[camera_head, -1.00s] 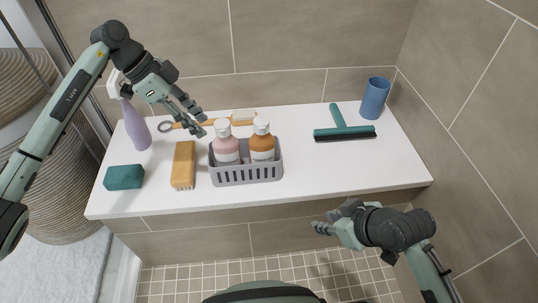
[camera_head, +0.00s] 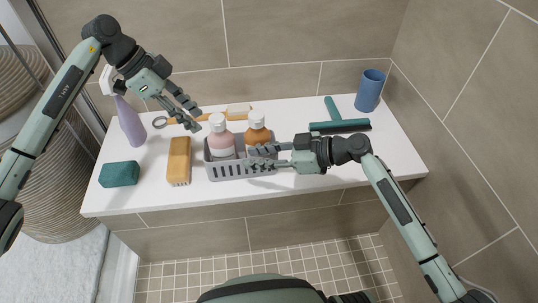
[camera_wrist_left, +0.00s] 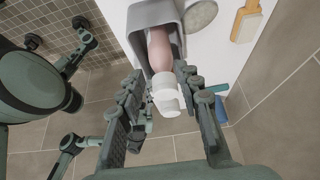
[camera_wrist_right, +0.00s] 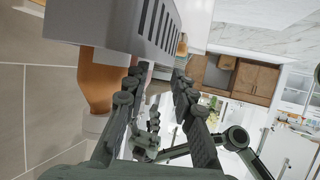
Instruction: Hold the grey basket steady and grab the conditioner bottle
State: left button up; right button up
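The grey basket (camera_head: 228,171) stands on the white bench and holds a pink bottle (camera_head: 221,145) and an orange-brown bottle (camera_head: 257,138), both with white caps. I cannot read which is the conditioner. My left gripper (camera_head: 194,116) is open above the back left of the basket; in the left wrist view the pink bottle's cap (camera_wrist_left: 170,97) shows between its fingers, apparently without contact. My right gripper (camera_head: 257,157) is open at the basket's front right; in the right wrist view the slotted basket wall (camera_wrist_right: 158,28) lies ahead of its fingers. Contact there is unclear.
Left of the basket are a tan block (camera_head: 179,161), a teal sponge (camera_head: 119,174) and a purple spray bottle (camera_head: 130,124). A long-handled brush (camera_head: 238,112) lies behind. A green squeegee (camera_head: 340,126) and blue cup (camera_head: 369,91) are at right. The front right bench is clear.

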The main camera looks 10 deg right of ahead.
aim_at(222, 145)
jog(key=shift+x, duration=2.1)
jog(key=shift+c, duration=0.2)
grip_shut()
